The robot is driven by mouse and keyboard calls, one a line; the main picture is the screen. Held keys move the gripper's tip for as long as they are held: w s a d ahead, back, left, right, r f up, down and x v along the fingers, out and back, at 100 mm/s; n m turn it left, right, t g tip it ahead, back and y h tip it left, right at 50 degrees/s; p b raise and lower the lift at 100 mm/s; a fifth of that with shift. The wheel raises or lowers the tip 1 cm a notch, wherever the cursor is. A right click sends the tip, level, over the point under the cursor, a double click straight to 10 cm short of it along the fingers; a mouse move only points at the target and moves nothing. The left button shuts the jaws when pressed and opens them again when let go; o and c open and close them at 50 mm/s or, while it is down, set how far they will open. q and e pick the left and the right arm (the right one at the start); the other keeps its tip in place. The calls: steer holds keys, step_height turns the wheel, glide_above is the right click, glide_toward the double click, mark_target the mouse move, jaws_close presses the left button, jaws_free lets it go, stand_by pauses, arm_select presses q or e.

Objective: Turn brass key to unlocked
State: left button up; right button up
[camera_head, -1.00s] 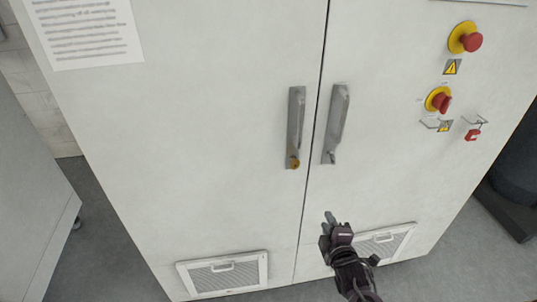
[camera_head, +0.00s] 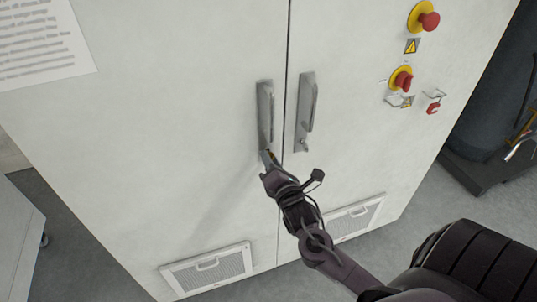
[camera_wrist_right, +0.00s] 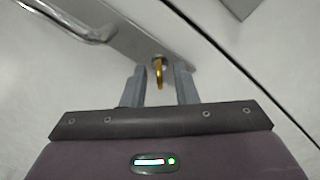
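The brass key (camera_wrist_right: 158,73) sits in the lock at the lower end of the left door's handle plate (camera_wrist_right: 140,40). In the head view a small bit of brass (camera_head: 272,154) shows at the foot of the left handle (camera_head: 265,112), mostly hidden by my right gripper. My right gripper (camera_head: 268,158) reaches up to the key from below. In the right wrist view its fingers (camera_wrist_right: 159,80) are open, one on each side of the key, with gaps showing on both sides. My left gripper is not in view.
The right door's handle (camera_head: 307,103) is just across the door seam. Red and yellow knobs (camera_head: 402,79) and a red padlock (camera_head: 433,108) are on the right door. Vent grilles (camera_head: 208,272) are low on the doors. The cabinet front around the handles is otherwise flat and clear.

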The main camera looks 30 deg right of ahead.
steer(key=shift+w+d, duration=0.2)
steer(key=shift+w, duration=0.45)
jaws_close()
steer(key=shift+m, duration=0.3)
steer(key=m+p, duration=0.2)
steer(key=m, duration=0.1)
steer(key=shift+r, duration=0.1)
steer(key=shift+m+p, duration=0.7)
steer(key=shift+m, duration=1.6)
